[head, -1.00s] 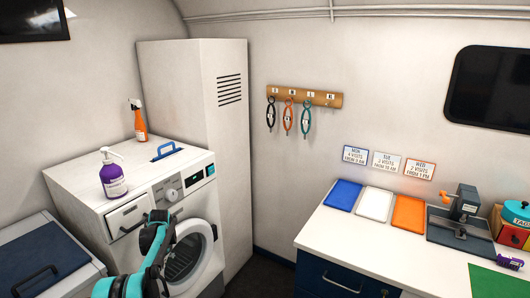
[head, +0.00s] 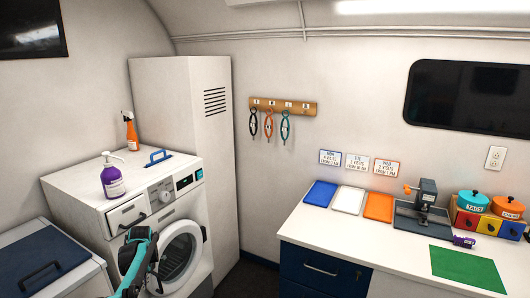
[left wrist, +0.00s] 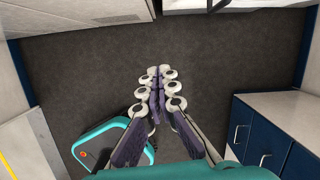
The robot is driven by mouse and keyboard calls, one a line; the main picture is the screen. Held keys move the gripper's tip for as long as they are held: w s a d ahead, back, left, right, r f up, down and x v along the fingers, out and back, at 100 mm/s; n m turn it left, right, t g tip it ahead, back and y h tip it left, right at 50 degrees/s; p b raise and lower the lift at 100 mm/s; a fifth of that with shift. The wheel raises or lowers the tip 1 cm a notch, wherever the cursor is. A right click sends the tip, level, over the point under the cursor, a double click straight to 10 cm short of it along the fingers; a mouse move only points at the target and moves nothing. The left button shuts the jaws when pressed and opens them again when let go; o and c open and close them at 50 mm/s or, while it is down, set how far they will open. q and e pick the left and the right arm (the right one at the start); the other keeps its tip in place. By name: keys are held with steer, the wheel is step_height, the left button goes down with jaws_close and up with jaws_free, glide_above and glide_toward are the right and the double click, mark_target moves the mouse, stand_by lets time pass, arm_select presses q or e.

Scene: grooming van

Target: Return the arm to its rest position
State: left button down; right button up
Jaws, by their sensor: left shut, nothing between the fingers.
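My left arm with its teal and black links comes in from the bottom left in the head view, in front of the washing machine (head: 130,205). The left gripper (left wrist: 158,72) shows in the left wrist view, its fingers together, pointing over the dark floor (left wrist: 85,70). Nothing is between the fingers. In the head view its fingertips are not clearly visible. My right gripper is not in view.
The washer carries a purple pump bottle (head: 113,178) and an orange spray bottle (head: 130,130). At the right, a white counter (head: 350,235) holds blue, white and orange mats and a green mat (head: 468,268). Coloured loops (head: 268,124) hang on the wall. Floor below the gripper is clear.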

arm_select(q)
steer(key=s+d+r+n+t+h, duration=0.1)
steer(key=s+d+r+n+t, duration=0.2)
steer(key=s+d+r+n, duration=1.1)
steer(key=s+d+n+t, duration=0.1)
steer(key=s+d+n, duration=0.3)
steer(key=s, duration=0.7)
steer(key=s+d+n+t+h, duration=0.1)
steer(key=s+d+n+t, duration=0.1)
steer(key=s+d, duration=0.7)
steer(key=shift+s+n+h, duration=0.3)
steer(key=shift+s+n, duration=0.6)
steer(key=shift+s, duration=0.2)
steer(key=shift+d+f, duration=0.1)
